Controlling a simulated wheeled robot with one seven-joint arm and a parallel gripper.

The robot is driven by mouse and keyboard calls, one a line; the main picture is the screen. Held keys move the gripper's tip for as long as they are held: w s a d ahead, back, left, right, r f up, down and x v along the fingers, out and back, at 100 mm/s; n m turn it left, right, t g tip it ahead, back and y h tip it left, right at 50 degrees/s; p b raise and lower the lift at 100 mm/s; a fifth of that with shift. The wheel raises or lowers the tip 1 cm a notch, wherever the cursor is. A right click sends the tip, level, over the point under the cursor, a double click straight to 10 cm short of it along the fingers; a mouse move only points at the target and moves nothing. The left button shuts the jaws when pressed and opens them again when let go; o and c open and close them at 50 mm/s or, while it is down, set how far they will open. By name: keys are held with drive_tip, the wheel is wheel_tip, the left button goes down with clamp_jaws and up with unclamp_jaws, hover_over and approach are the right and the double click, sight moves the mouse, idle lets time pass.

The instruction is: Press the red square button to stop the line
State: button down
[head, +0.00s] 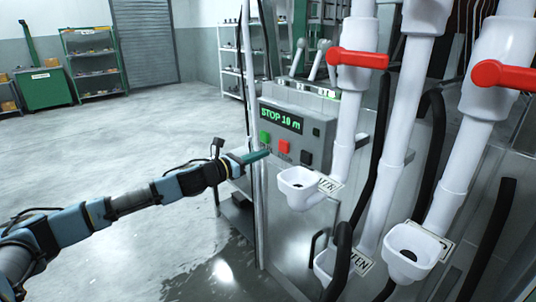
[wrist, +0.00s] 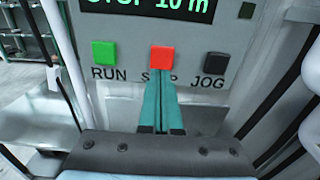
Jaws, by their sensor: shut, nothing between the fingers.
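The red square button (wrist: 162,59) is on the grey control panel, above a partly covered label that reads like STOP. In the head view the red button (head: 284,146) sits on the panel face below the green display. My gripper (wrist: 160,84) is shut and empty. In the wrist view its teal fingertips lie just below the red button and cover part of the label; I cannot tell whether they touch the panel. In the head view my gripper (head: 267,153) is just left of and slightly below the red button.
The green RUN button (wrist: 104,53) is left of the red one and the black JOG button (wrist: 216,66) is right. The display (head: 281,117) reads "STOP 10 m". White pipes with red valve handles (head: 358,58) and a white funnel cup (head: 298,182) stand right of my gripper. Open floor lies left.

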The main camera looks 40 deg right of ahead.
drive_tip(key=a+b, duration=0.1)
drive_tip(key=a, duration=0.6)
drive_tip(key=shift+w+a, duration=0.25)
idle(0.5)
